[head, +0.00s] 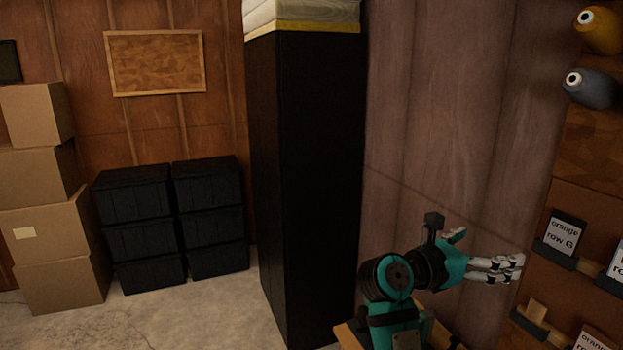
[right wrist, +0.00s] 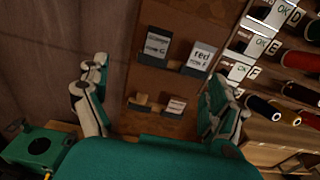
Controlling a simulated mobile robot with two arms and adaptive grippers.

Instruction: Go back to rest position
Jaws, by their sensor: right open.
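My right gripper (head: 512,268) reaches in from the lower middle of the head view and points right toward the wall with labelled holders. In the right wrist view my right gripper (right wrist: 158,90) has its two fingers wide apart, with nothing between them. Beyond the fingers stand a card reading "orange row G" (head: 562,234) and a card reading "red" (right wrist: 200,56). The fingers appear apart from the cards. My left gripper is not in view.
A tall black cabinet (head: 305,180) stands left of my right arm. Black crates (head: 140,230) and stacked cardboard boxes (head: 50,245) stand further left. Thread spools (right wrist: 300,62) stick out at the right in the wrist view. Some concrete floor (head: 190,325) is clear.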

